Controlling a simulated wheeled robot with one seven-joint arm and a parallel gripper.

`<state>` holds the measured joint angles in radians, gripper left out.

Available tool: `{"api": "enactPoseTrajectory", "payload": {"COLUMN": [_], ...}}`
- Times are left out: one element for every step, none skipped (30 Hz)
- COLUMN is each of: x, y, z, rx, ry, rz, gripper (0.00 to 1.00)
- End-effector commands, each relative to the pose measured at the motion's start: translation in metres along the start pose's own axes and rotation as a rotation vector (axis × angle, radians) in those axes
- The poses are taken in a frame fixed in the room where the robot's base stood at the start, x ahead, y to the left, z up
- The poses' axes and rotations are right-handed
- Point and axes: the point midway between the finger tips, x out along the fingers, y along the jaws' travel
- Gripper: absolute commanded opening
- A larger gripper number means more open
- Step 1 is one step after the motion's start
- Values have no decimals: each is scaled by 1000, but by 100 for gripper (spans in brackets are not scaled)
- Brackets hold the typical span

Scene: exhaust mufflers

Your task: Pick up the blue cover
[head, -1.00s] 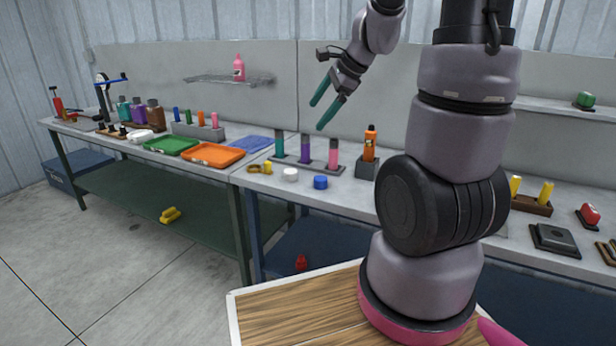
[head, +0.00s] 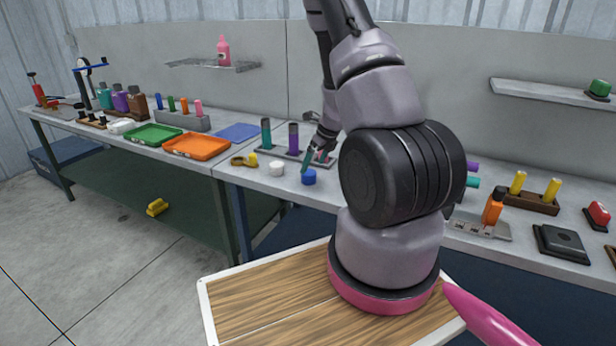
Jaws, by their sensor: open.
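The blue cover (head: 309,178), a small round cap, lies on the grey workbench near its front edge. A white cap (head: 277,168) lies to its left. The jaws are open. One fingertip shows close to the cover's upper left edge. My arm hides part of the gripper, and I cannot tell whether a finger touches the cover.
A yellow and brown piece (head: 244,160) lies left of the white cap. An orange tray (head: 197,146), a green tray (head: 153,135) and a blue mat (head: 237,132) lie further left.

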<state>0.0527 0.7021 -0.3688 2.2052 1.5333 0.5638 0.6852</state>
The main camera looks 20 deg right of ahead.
Motion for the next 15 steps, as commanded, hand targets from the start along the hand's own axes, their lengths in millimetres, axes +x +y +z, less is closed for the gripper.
{"api": "enactPoseTrajectory", "payload": {"x": [4,6,8,11,14,19,24,29,35,40,44,49,52,54,57], "y": [0,0,0,0,0,-1,-1,-2,-2,-3,-3,-3,-3,-3,-3], "z": [0,0,0,0,0,0,0,0,1,0,1,1,1,1,1], "rx": [-1,-1,0,0,-1,-2,-1,-2,-2,-2,-2,-1,-2,-3,-2], "ry": [0,0,0,1,1,1,1,1,1,2,1,0,0,0,0], "rz": [1,0,1,1,2,2,2,2,2,3,2,2,2,2,1], "gripper": [100,100,100,100,100,100,100,100,100,100,100,100,100,100,100]}}
